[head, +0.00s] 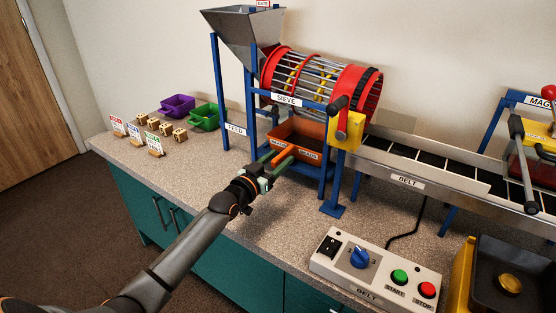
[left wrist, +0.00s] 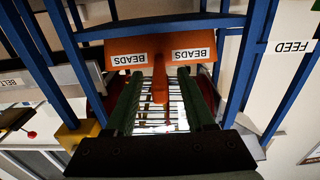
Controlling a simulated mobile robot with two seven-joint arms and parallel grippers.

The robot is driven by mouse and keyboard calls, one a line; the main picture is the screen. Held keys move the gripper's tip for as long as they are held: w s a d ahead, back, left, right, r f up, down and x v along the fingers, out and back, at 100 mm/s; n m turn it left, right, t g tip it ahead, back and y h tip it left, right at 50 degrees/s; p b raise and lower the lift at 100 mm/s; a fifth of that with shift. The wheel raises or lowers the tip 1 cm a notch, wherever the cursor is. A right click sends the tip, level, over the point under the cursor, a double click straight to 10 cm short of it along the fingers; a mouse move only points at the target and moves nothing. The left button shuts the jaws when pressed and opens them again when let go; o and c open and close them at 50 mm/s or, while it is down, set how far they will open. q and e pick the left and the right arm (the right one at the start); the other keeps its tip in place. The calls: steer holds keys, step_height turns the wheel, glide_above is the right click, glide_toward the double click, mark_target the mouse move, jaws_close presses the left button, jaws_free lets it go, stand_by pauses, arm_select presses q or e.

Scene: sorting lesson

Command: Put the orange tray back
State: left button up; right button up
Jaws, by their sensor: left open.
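The orange tray (head: 279,131), with white BEADS labels on its front, sits low under the red-ended sieve, between blue legs. In the left wrist view the tray's front (left wrist: 196,49) shows both labels, and its orange handle (left wrist: 160,75) points toward my gripper. My left gripper (head: 279,158) is at the tray's front, open, with one green finger on each side of the handle. In the left wrist view gaps show between the handle and the fingers of the left gripper (left wrist: 159,90). The tray's inside is dark, so its contents are unclear. My right gripper is out of view.
Blue legs (head: 220,90) of the hopper and sieve stand close around the tray. The belt (head: 405,165) runs right from the sieve. A control box (head: 375,270) stands in front. Purple (head: 178,106) and green (head: 205,117) bins are at the left.

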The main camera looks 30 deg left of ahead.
arm_select(q)
steer(key=shift+s+a+p, duration=0.1)
steer(key=shift+s+p, duration=0.35)
steer(key=shift+s, duration=0.8)
steer(key=s+p, duration=0.1)
steer(key=s, duration=0.9)
steer(key=shift+a+p, duration=0.35)
steer(key=shift+a, duration=0.05)
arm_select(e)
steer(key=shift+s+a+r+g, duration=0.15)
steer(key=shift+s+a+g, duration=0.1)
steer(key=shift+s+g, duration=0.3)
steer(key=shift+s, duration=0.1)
